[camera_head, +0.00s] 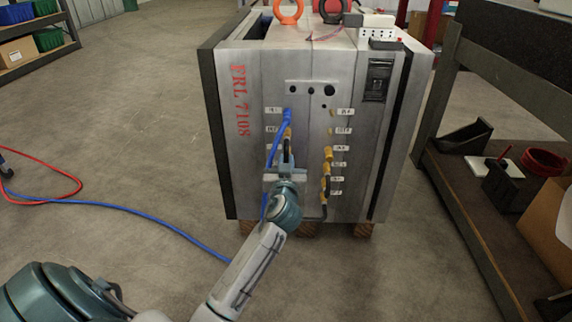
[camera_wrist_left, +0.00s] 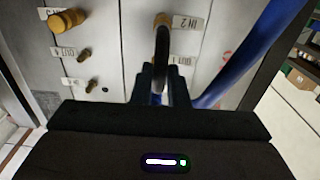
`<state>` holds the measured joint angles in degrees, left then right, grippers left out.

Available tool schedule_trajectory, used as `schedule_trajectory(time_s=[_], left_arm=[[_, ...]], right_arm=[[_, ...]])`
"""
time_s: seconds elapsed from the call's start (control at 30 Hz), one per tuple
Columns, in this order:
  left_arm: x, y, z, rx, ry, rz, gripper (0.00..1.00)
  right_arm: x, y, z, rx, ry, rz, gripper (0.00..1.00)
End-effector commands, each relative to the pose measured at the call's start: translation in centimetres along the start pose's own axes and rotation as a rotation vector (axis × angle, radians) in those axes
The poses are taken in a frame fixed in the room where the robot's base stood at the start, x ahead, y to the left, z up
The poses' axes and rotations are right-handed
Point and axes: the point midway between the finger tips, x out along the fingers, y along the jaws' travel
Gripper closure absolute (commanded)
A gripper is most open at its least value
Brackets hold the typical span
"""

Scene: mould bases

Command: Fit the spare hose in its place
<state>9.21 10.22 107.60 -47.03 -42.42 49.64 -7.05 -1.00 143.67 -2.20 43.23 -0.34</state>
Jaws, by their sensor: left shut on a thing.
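My left gripper (camera_head: 285,168) is in front of the grey mould base (camera_head: 258,180), shut on a short black hose (camera_head: 287,148). In the left wrist view the two dark fingers (camera_wrist_left: 162,82) close around this black hose (camera_wrist_left: 163,48). Its far end meets a brass fitting (camera_wrist_left: 163,20) beside the label IN 2 (camera_wrist_left: 188,22). I cannot tell whether hose and fitting are fully joined. A blue hose (camera_head: 286,117) runs down the face just beside the gripper; it also shows in the left wrist view (camera_wrist_left: 240,60). My right gripper is in neither view.
Brass fittings with a dark hose (camera_head: 326,170) line the right column. Bare brass nipples (camera_wrist_left: 84,54) show near the OUT labels. The blue hose and a red hose (camera_head: 70,190) lie on the floor at left. A dark workbench (camera_head: 480,225) stands close on the right.

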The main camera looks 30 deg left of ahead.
Motion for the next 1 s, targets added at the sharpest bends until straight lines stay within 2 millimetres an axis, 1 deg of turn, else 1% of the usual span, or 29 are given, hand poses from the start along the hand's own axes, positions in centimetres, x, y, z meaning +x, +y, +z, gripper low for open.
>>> schedule_trajectory(time_s=[0.3,0.33,0.43,0.63,0.67,0.73,1.0], left_arm=[[0.30,-0.02,-0.19,0.001,0.003,0.000,1.00],[0.31,-0.02,-0.19,0.001,0.003,0.000,0.80],[0.29,-0.02,-0.16,0.001,0.003,0.000,0.61],[0.27,-0.02,-0.08,0.001,0.001,0.000,0.61],[0.26,-0.02,-0.01,0.001,0.000,0.000,0.57],[0.26,-0.02,0.00,0.001,0.000,0.000,0.43],[0.22,-0.01,-0.01,0.000,0.000,0.000,0.43]], right_arm=[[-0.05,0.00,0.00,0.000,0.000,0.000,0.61],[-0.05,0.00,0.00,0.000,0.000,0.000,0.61],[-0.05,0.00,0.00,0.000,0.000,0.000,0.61],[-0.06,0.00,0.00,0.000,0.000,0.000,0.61],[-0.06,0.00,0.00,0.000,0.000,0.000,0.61],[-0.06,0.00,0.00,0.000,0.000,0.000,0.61],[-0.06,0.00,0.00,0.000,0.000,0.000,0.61]])
